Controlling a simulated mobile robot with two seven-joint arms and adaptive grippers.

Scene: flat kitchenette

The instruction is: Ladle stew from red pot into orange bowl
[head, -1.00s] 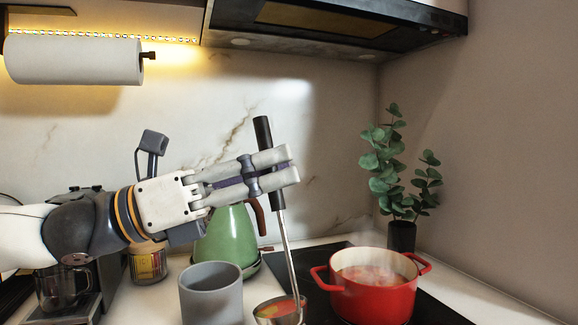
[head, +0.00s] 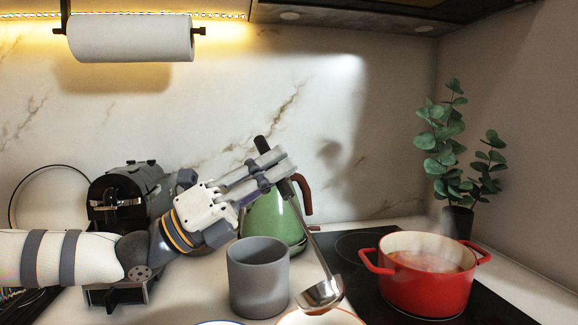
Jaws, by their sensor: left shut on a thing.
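My left gripper (head: 272,175) is shut on the dark handle of a metal ladle (head: 315,240). The ladle slants down to the right, and its shiny cup is tilted just above a bowl with an orange rim (head: 350,314). No stew is clearly visible in the cup. The bowl is mostly cut off by the bottom edge, so its contents are hidden. The red pot (head: 425,290) stands on the cooktop at the right, steaming, with reddish stew inside. My right gripper is not in view.
A grey cup (head: 258,280) stands left of the ladle, with a green kettle (head: 268,218) behind it. A blue-rimmed dish (head: 218,322) barely shows at the bottom edge. A coffee machine (head: 120,195) is at the left. A potted plant (head: 457,222) stands behind the pot.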

